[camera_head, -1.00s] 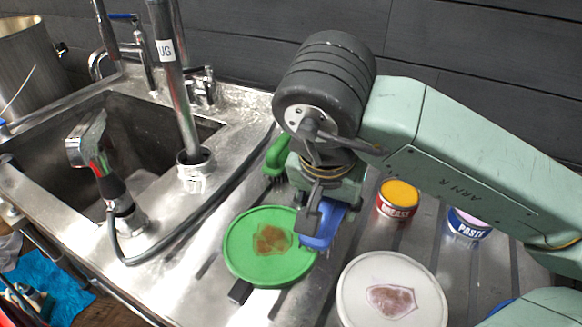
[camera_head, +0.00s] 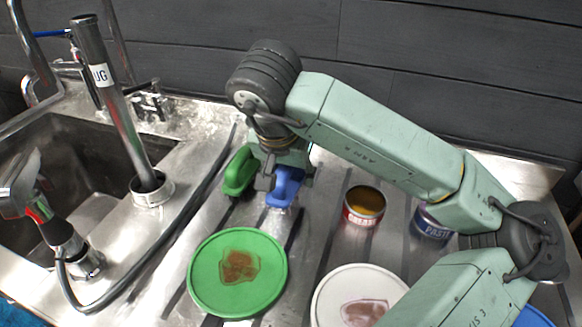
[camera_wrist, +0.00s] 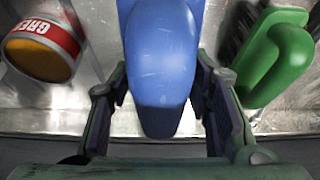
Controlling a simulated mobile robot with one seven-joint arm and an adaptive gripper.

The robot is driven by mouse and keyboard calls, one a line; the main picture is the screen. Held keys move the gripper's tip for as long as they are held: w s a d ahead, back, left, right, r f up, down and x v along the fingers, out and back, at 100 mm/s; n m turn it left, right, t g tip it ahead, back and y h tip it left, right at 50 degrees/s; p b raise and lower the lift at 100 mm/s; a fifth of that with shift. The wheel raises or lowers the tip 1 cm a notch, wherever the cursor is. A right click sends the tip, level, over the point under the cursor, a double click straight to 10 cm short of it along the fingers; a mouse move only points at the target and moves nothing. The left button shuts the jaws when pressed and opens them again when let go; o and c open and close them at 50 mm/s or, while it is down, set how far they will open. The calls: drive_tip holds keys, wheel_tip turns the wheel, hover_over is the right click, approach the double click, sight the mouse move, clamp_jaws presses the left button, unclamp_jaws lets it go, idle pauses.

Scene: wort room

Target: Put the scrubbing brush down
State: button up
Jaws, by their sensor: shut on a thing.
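The blue scrubbing brush (camera_head: 284,187) is in my gripper (camera_head: 276,178), above the ridged steel drainboard behind the green lid. In the wrist view its smooth blue back (camera_wrist: 160,55) fills the middle, with a finger of my gripper (camera_wrist: 160,88) on each side. Its bristle end points down in the head view; I cannot tell whether it touches the steel. A green brush (camera_head: 239,171) stands just left of it; its handle also shows at the right of the wrist view (camera_wrist: 278,62).
A green round lid (camera_head: 238,272) with a brown stain lies in front. A white stained lid (camera_head: 345,290) is to its right. A grease tin (camera_head: 363,207) and a paste tin (camera_head: 432,222) stand right of the brush. A hose and sink (camera_head: 75,150) are left.

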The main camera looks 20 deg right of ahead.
drive_tip(key=w, duration=0.1)
drive_tip(key=w+d, duration=0.1)
drive_tip(key=shift+w+p, duration=0.3)
drive_tip(key=shift+w, duration=0.1)
drive_tip(key=x, duration=0.1)
drive_tip(key=p+x, duration=0.1)
drive_tip(key=x, duration=0.1)
drive_tip(key=shift+a, duration=0.25)
drive_tip(key=shift+f, duration=0.55)
drive_tip(key=shift+f, duration=0.2)
drive_tip(key=o, duration=1.1)
drive_tip(key=shift+r+p, duration=0.3)
drive_tip(key=shift+r, duration=0.2)
drive_tip(key=b+v, duration=0.1)
drive_tip(key=v, duration=1)
drive_tip(key=shift+s+r+b, duration=0.15)
drive_tip(key=shift+r+b, duration=0.05)
drive_tip(key=shift+b, duration=0.1)
